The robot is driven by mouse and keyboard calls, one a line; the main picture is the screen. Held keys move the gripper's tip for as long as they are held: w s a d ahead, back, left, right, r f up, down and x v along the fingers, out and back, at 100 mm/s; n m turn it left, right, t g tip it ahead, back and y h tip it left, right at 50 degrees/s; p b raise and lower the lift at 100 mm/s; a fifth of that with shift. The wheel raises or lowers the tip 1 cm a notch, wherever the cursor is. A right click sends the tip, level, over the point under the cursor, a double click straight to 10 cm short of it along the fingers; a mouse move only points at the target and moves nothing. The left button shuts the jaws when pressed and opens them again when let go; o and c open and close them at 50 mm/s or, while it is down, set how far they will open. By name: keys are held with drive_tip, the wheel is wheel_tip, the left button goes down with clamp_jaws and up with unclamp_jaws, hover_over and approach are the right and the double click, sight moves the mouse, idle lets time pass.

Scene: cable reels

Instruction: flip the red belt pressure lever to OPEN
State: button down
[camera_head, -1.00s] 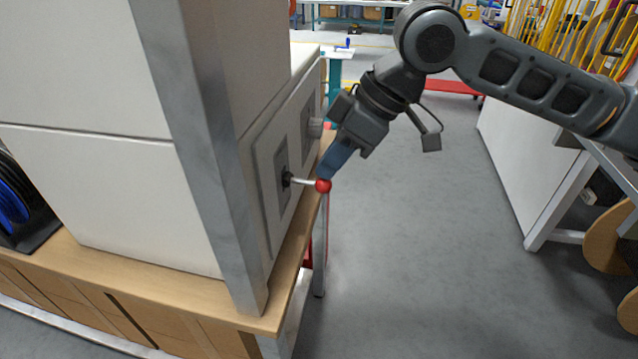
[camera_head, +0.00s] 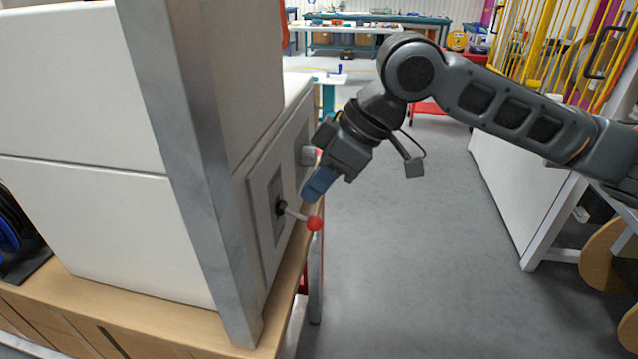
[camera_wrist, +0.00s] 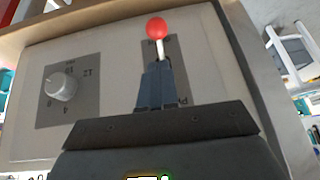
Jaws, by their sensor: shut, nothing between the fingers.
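The pressure lever has a red ball (camera_head: 314,223) on a pale rod, set in a dark plate (camera_head: 277,208) on the side panel of the white cabinet. In the head view the rod points out from its dark pivot and tilts down to the right. My gripper (camera_head: 316,190) is shut and empty, just above the rod and ball. In the wrist view the red ball (camera_wrist: 156,27) shows beyond my shut fingertips (camera_wrist: 155,75); the fingers hide the lever's base and most of the plate's lettering. I cannot tell whether they touch the rod.
A round grey dial (camera_wrist: 61,87) with numbers sits on the same panel; it also shows in the head view (camera_head: 309,155). A metal post (camera_head: 200,180) stands at the cabinet's near corner, on a wooden bench top (camera_head: 130,295). The grey floor (camera_head: 420,260) to the right is clear.

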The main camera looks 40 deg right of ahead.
drive_tip(key=v, duration=0.7)
drive_tip(key=shift+s+d+r, duration=0.15)
drive_tip(key=shift+d+r, duration=0.05)
drive_tip(key=shift+r, duration=0.1)
idle(0.4)
